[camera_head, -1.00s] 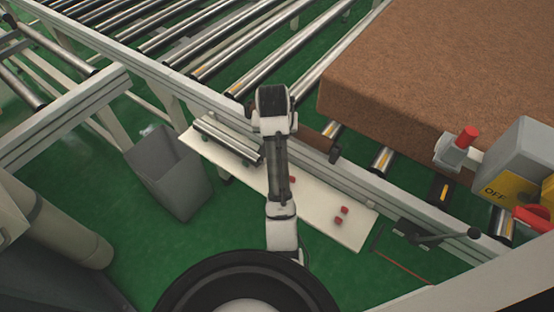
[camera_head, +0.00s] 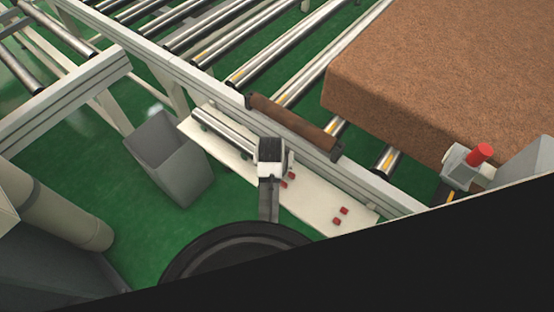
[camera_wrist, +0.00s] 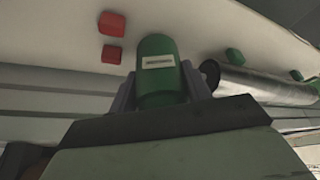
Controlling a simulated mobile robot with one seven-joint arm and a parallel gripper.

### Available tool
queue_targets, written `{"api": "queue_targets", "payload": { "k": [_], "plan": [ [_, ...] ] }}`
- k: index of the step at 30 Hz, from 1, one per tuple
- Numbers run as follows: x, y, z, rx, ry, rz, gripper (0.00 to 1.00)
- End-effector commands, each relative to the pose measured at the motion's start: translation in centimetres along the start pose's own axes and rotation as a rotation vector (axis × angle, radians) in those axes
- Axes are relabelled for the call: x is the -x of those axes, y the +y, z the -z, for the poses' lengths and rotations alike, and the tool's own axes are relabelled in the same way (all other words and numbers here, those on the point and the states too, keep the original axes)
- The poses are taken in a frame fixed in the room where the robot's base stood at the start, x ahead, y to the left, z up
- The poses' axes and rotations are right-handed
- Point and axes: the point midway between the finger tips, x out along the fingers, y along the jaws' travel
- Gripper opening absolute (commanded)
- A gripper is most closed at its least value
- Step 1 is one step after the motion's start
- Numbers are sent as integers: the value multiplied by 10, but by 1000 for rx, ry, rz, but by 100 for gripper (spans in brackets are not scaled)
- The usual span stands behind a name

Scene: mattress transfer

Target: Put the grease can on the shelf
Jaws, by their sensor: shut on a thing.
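The grease can is a green cylinder (camera_wrist: 162,72) with a pale label, seen in the wrist view. My gripper (camera_wrist: 160,88) is shut on it, one grey finger on each side. The shelf is a white board (camera_head: 312,203) below the conveyor rail in the head view; its pale surface (camera_wrist: 60,30) also shows behind the can in the wrist view. In the head view my arm is over the front of the shelf and hides the gripper and can. I cannot tell whether the can touches the shelf.
Small red blocks (camera_head: 341,215) and a metal roller (camera_head: 222,128) lie on the shelf. A brown roller (camera_head: 293,122) sits along the conveyor rail (camera_head: 200,80). A grey bin (camera_head: 170,158) stands left. A brown mattress (camera_head: 440,75) covers the right rollers. A dark shape blocks the lower right.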

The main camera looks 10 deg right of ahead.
Motion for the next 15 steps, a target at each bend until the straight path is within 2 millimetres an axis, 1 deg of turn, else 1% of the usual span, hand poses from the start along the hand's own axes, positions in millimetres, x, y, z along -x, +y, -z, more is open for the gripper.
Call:
{"api": "queue_targets", "payload": {
  "k": [3,13,14,15],
  "plan": [
    [-5,-1,-4,0,3,0,18],
    [-7,-1,-5,1,2,0,18],
    [-7,-1,-5,1,1,0,52],
    [-7,-1,-5,1,1,0,57]
  ]
}}
